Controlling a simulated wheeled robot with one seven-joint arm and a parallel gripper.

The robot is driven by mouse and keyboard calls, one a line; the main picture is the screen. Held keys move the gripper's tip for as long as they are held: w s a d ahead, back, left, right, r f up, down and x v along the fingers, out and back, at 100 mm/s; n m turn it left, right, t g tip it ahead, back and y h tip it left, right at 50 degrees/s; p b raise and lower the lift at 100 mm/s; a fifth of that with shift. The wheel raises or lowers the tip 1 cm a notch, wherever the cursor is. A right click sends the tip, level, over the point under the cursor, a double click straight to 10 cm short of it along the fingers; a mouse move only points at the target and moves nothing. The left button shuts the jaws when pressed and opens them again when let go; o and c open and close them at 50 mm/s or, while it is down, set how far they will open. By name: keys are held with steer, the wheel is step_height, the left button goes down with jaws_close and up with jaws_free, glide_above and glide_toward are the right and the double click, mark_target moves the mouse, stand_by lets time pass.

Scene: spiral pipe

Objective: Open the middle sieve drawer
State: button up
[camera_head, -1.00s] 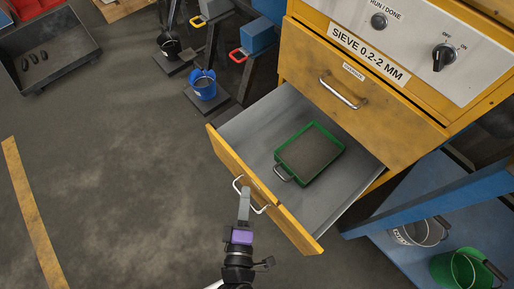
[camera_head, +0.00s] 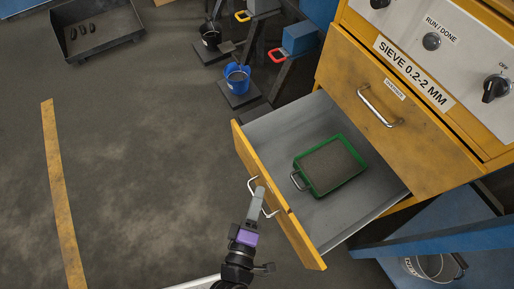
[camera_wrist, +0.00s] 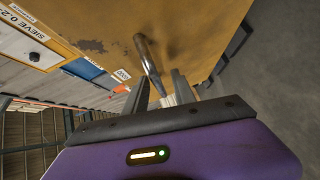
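The yellow sieve cabinet fills the right of the head view. Its open drawer (camera_head: 250,165) stands well out below a closed yellow drawer (camera_head: 395,115) and has a grey metal inside. A green-rimmed tray (camera_head: 330,164) of grey-brown material lies in it. The open drawer's metal handle (camera_head: 251,184) is on its front face. My gripper (camera_head: 258,197) is at this handle. In the wrist view the handle (camera_wrist: 150,60) runs between my two fingers (camera_wrist: 163,84). The fingers look shut around it, though the exact contact is partly hidden.
The blue frame (camera_head: 440,240) with a grey bucket (camera_head: 432,266) is at the lower right. A blue bucket (camera_head: 237,80) on a stand is behind the drawer. A dark trolley tray (camera_head: 100,35) is at upper left. The floor left of the drawer is clear.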

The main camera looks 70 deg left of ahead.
steer(key=p+v, duration=0.1)
steer(key=v, duration=0.7)
steer(key=shift+a+f, duration=0.1)
stand_by(0.4)
steer(key=w+d+r+m+t+h, duration=0.2)
steer(key=w+d+r+m+t, duration=0.1)
steer(key=w+d+r+m, duration=0.25)
steer(key=w+d+r+m+t+h, duration=0.2)
steer(key=d+r+m+t, duration=0.15)
steer(key=d+m, duration=0.45)
steer(key=s+d+r+m+h, duration=0.3)
steer(key=d+r+m+h, duration=0.3)
steer(key=d, duration=0.5)
steer(key=s+d+r+m+h, duration=0.3)
steer(key=d+r+m+h, duration=0.1)
steer(key=d+m, duration=0.55)
step_height(320, 180, up, 23)
steer(key=p, duration=2.3)
steer(key=shift+w+n, duration=0.3)
steer(key=shift+n, duration=0.1)
